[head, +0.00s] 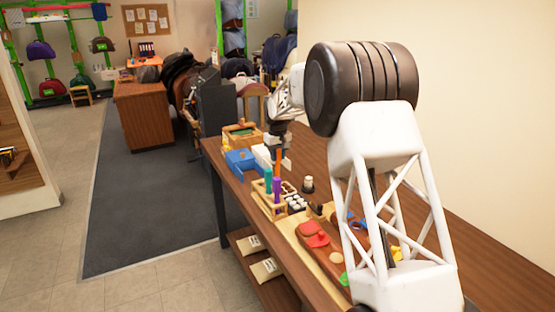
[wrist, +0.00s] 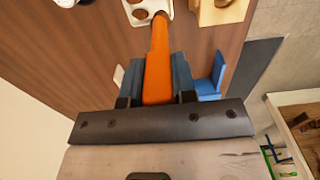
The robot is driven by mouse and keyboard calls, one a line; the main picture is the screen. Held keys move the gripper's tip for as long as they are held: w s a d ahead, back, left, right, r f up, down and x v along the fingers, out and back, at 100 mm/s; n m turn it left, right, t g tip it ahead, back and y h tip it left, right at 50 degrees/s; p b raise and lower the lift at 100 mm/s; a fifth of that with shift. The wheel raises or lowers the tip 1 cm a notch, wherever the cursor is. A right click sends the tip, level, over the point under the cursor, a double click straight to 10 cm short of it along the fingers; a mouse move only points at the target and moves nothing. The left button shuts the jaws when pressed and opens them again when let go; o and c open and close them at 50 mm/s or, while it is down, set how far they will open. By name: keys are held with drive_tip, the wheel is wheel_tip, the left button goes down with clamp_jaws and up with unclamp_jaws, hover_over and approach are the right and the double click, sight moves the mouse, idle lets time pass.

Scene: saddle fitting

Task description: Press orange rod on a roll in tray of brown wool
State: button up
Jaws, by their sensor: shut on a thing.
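My gripper (wrist: 160,63) is shut on an orange rod (wrist: 156,82), which sticks out past the fingertips in the wrist view. In the head view the orange rod (head: 278,161) hangs roughly upright below my gripper (head: 279,144), over the table near a white holder (head: 262,156). In the wrist view the rod's far end overlaps a white piece with round openings (wrist: 134,15); I cannot tell whether they touch. I cannot make out a tray of brown wool or its roll in either view.
A blue box (head: 240,161) and a wooden tray (head: 242,136) stand left of the gripper. A wooden rack holds a teal rod (head: 268,180) and a purple rod (head: 277,188) nearer the camera. A board with a red piece (head: 314,234) lies closer still. My arm covers the table's right part.

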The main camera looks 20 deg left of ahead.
drive_tip(key=shift+r, duration=1.85)
